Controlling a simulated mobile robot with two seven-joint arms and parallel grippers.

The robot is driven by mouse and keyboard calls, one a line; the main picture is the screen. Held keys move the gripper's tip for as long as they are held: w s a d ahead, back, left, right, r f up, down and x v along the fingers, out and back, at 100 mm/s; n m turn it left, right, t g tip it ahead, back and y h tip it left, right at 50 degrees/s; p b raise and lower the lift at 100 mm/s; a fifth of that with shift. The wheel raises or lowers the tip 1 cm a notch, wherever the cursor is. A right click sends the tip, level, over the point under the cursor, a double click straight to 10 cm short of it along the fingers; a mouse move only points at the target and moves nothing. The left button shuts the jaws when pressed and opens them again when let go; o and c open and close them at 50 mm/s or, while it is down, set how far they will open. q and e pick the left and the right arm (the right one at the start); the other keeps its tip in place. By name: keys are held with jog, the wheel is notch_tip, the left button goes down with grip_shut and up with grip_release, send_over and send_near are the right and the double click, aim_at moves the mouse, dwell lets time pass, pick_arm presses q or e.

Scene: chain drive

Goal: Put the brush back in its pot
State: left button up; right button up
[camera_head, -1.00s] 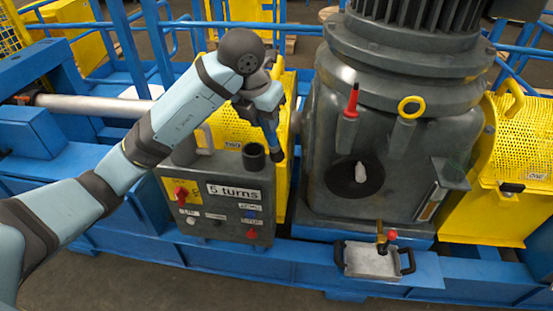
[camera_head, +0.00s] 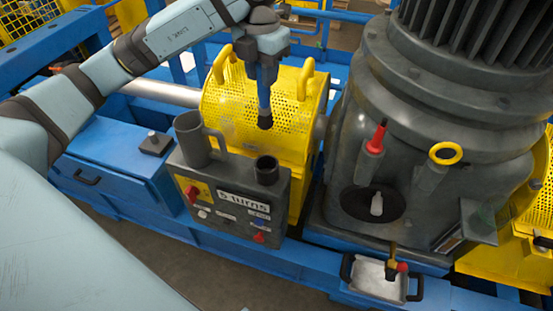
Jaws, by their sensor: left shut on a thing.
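My left gripper (camera_head: 263,66) reaches in from the upper left, pointing down. It is shut on the brush (camera_head: 264,98), which hangs near upright with its blue part above and its dark tip down. A small dark open cup (camera_head: 267,171), which looks like the pot, stands on the right of the grey control box's top. The brush tip is above the cup in the picture and apart from it. A larger grey mug (camera_head: 192,139) with a handle stands on the left of the same box. The inside of the cup is mostly hidden. My right gripper is not in view.
The control box (camera_head: 228,217) has a "5 turns" label and several knobs. A perforated yellow guard (camera_head: 238,110) is behind it. The big grey gearbox (camera_head: 400,110), with a red-handled part and a yellow ring, stands right. A tray (camera_head: 375,284) is below it.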

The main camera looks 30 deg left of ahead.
pick_arm(q)
send_over(264, 128)
jog(key=f, duration=0.4)
jog(key=f+b, duration=0.1)
jog(key=f, duration=0.1)
jog(key=shift+w+a+f, duration=0.3)
jog(key=shift+w+a, duration=0.05)
jog(key=shift+w, duration=0.05)
notch_tip(264, 128, down, 8)
jog(key=shift+w+a+f, duration=0.1)
jog(key=shift+f, duration=0.1)
notch_tip(264, 128, down, 5)
jog(key=shift+r+p, duration=0.1)
jog(key=shift+p, duration=0.25)
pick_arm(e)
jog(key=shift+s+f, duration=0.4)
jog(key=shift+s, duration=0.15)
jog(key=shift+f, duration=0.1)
pick_arm(q)
jog(key=o, duration=0.9)
jog(key=shift+o, duration=0.2)
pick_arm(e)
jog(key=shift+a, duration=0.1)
